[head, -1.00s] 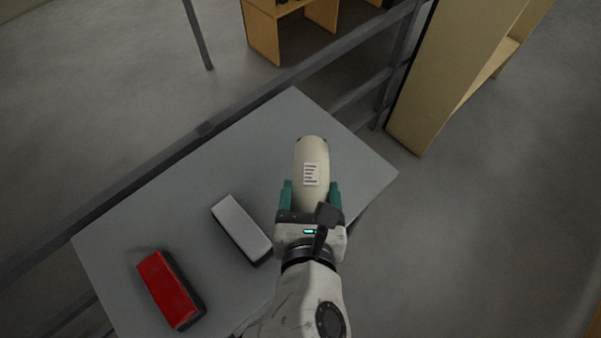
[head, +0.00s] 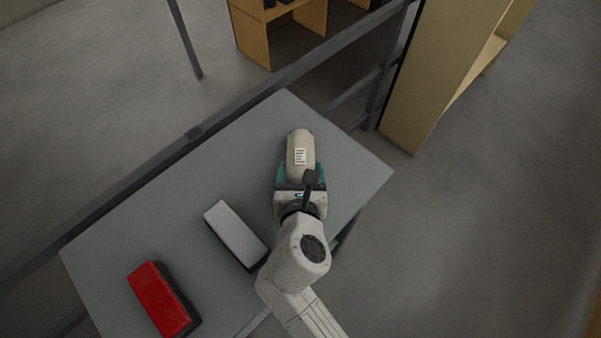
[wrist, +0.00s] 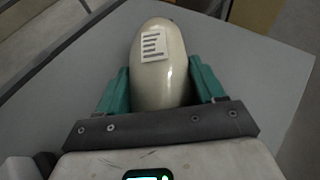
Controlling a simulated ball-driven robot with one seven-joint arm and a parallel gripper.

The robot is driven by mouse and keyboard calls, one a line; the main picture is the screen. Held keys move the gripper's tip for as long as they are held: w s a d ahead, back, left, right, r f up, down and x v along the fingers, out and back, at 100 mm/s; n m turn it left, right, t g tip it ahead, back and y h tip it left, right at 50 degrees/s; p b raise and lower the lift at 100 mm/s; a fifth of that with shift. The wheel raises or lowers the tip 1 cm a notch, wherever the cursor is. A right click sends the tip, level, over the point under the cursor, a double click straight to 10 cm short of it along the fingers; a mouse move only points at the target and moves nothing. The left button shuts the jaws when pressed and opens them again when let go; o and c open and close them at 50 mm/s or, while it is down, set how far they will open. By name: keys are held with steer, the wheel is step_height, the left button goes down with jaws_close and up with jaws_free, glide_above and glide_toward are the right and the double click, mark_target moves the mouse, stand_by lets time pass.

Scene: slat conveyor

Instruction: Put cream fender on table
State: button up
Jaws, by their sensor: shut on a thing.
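The cream fender (head: 299,143) is a rounded, elongated piece with a white printed label on its top. My gripper (head: 297,176) has teal fingers shut on its near end, one on each side. The wrist view shows the fender (wrist: 158,85) between the fingers of my gripper (wrist: 162,90), its rounded end pointing away. It is over the right part of the grey table (head: 340,175). Whether its underside touches the tabletop is hidden.
A white block with a dark base (head: 235,232) and a red block with a dark base (head: 160,298) lie on the table to the left. A dark rail (head: 195,133) runs along the far edge. A beige shelf (head: 425,85) stands beyond the right corner.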

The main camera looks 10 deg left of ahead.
steer(key=shift+f, duration=0.15)
steer(key=o, duration=1.3)
steer(key=shift+f, duration=0.1)
steer(key=shift+c, duration=0.2)
steer(key=shift+s, duration=0.2)
steer(key=v, duration=1.1)
steer(key=shift+s+r, duration=0.3)
